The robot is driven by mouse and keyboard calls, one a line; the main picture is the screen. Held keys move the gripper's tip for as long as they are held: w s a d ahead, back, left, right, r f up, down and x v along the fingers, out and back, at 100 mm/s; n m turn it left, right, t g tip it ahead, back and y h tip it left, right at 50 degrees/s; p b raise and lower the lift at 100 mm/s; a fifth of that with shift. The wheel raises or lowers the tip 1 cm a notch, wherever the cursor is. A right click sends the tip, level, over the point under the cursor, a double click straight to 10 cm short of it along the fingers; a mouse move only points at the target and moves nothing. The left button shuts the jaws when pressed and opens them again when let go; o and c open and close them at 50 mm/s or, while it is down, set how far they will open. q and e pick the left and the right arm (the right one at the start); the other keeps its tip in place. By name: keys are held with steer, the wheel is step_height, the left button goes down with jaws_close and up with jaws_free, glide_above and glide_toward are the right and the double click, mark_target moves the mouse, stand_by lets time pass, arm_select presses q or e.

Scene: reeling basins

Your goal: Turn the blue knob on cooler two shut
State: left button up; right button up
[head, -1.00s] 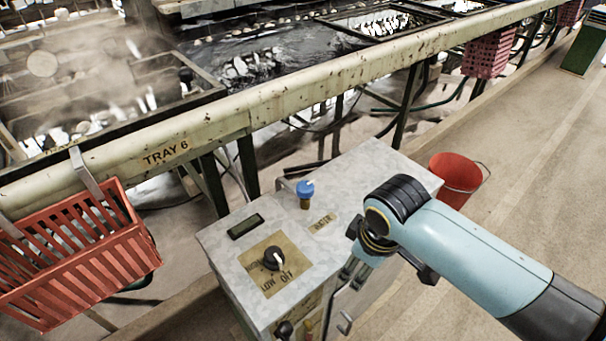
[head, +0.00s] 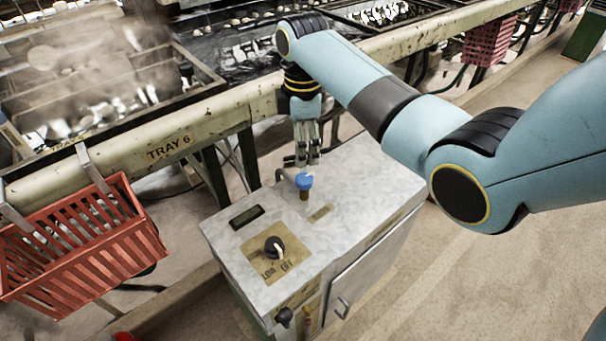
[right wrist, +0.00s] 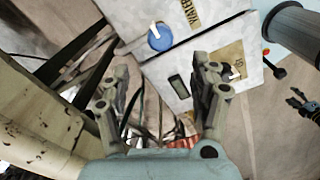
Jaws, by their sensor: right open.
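The blue knob (head: 304,181) stands on a brass stem on top of the grey cooler box (head: 350,185). No number on the box is readable. My right gripper (head: 303,160) points down just behind and above the knob. In the right wrist view, the blue knob (right wrist: 160,38) with its white mark lies beyond the open fingers (right wrist: 160,85), with nothing between them. I cannot tell whether a finger touches it. A small dark gripper, apparently my left one (right wrist: 300,105), shows at the right edge of that view, too small to read.
A black dial (head: 274,247) marked LOW and OFF and a small dark display (head: 246,217) share the box top. A rusty rail (head: 235,110) marked TRAY 6 runs behind. A red basket (head: 85,245) hangs at left. Floor at the right is clear.

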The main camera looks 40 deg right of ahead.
mark_target(303, 177)
step_height(303, 177, down, 10)
steer(key=shift+r+b, duration=0.1)
steer(key=shift+b, duration=1.05)
steer(key=shift+c, duration=0.5)
steer(key=c, duration=1.1)
steer(key=shift+o, duration=0.2)
